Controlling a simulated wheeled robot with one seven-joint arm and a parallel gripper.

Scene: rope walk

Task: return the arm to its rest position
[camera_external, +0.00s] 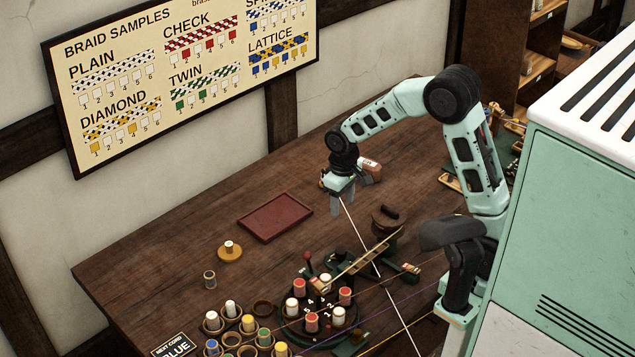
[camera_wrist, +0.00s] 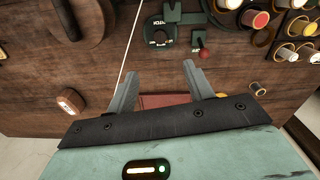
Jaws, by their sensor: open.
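My arm is mint green with black joints and reaches out over the wooden table in the external view. My gripper (camera_external: 337,203) points down above the table, to the right of a dark red tray (camera_external: 275,217). In the wrist view my gripper (camera_wrist: 160,85) shows two grey fingers spread apart with nothing between them. Part of the red tray (camera_wrist: 165,100) shows beyond the fingers. A white cord (camera_external: 375,268) passes close by the fingers in the external view; I cannot tell whether it touches them.
Bobbins with coloured tops (camera_external: 312,322) crowd the front of the table around a green braiding device. A brown winder with a black handle (camera_external: 388,220) is right of the gripper.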

